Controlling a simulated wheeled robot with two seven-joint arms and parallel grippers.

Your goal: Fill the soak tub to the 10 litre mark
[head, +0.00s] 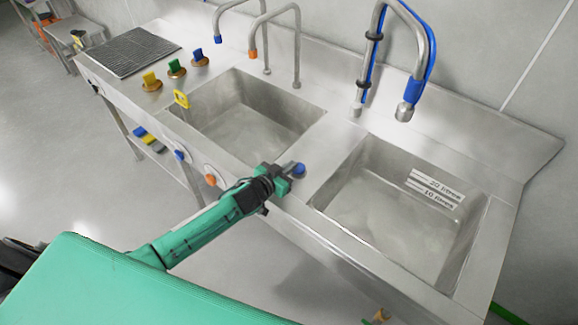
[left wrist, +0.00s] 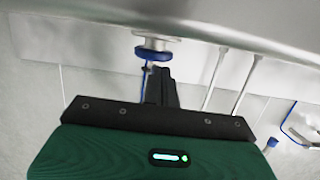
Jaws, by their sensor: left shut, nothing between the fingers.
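The soak tub is the right-hand steel basin (head: 350,200), with a label plate (head: 436,189) on its inner wall reading 20 litres above 10 litres. I cannot tell a water level in it. A spout with a blue hose (head: 405,112) hangs over its back edge, and no stream shows. A blue knob (head: 299,169) sits at the counter's front between the basins; it also shows in the left wrist view (left wrist: 153,54). My left gripper (head: 284,177) is shut and empty beside this knob; I cannot tell whether they touch. My right gripper is out of view.
The left basin (head: 215,128) has a yellow tag (head: 181,99) at its rim and two thin taps (head: 268,45) behind. Yellow, green and blue knobs (head: 176,68) stand near a drain grate (head: 127,52). Blue and orange knobs (head: 210,180) sit on the front panel.

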